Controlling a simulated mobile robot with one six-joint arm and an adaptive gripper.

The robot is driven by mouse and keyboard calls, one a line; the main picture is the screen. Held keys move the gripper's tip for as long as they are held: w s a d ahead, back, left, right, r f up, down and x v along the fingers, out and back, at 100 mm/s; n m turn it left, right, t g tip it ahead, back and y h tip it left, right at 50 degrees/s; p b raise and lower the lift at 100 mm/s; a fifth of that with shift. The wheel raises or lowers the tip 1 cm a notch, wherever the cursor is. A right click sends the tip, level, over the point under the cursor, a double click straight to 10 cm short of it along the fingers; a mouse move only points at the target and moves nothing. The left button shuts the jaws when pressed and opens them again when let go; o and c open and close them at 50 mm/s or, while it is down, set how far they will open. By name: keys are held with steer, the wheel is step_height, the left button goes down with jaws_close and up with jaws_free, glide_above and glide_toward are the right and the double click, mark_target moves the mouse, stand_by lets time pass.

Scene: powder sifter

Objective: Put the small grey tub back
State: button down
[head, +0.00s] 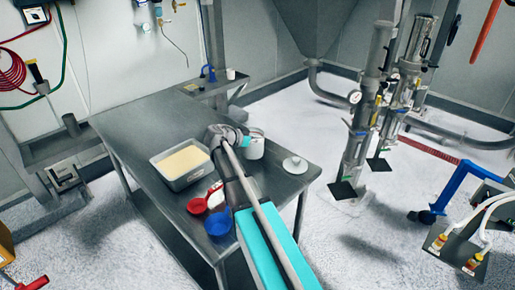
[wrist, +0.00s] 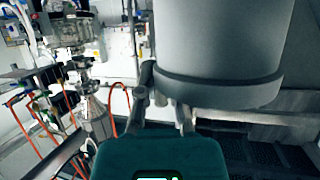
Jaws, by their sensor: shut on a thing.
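The small grey tub (wrist: 220,45) fills the upper right of the wrist view. It is a smooth grey cylinder with a thicker band at its lower end in that picture; its upper part is cut off. My gripper (wrist: 168,105) is shut on it, with the fingers at the banded end. In the head view my gripper (head: 228,134) is over the far right part of the steel table (head: 140,122). I cannot clearly tell the tub from the gripper there, and whether it touches the table is hidden.
A white jar (head: 255,148) stands close right of my gripper, with a round white lid (head: 295,164) further right. A tray of pale powder (head: 162,172) is to the left. A red scoop (head: 197,205) and a blue bowl (head: 217,222) lie nearer. The table's far left is clear.

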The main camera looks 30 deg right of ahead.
mark_target(251, 146)
steer(key=shift+w+d+f+b, duration=0.15)
steer(key=shift+w+f+b, duration=0.35)
steer(key=shift+f+b, duration=0.2)
steer(key=shift+s+f+b, duration=0.1)
steer(key=shift+f+b, duration=1.2)
steer(key=shift+f, duration=0.15)
steer(key=c, duration=0.8)
jaws_free()
steer(key=shift+r, duration=0.3)
steer(key=shift+a+r, duration=0.15)
steer(key=shift+a, duration=0.25)
steer(key=p+v, duration=0.4)
steer(key=v, duration=0.7)
steer(key=shift+p, duration=0.35)
